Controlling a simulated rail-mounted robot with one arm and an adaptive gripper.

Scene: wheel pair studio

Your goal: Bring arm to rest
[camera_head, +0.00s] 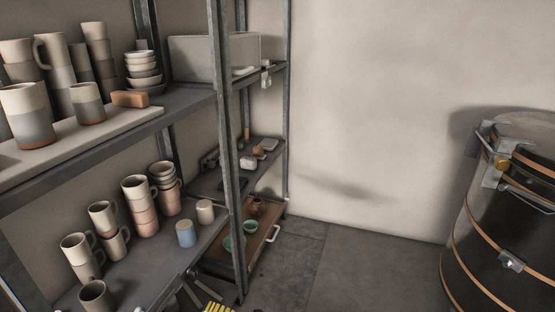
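I cannot make out my arm or my gripper in the head view. Only dark grey slanted parts (192,287) and a yellow ribbed piece (217,308) show at the bottom edge, and I cannot tell what they belong to. No object that the task names is visible.
A metal shelf (222,120) with mugs (94,102), bowls (141,66) and a blue cup (186,233) fills the left. A wooden tray (262,238) sits low behind it. A dark banded kiln (490,235) stands right. The grey floor (345,265) between is clear.

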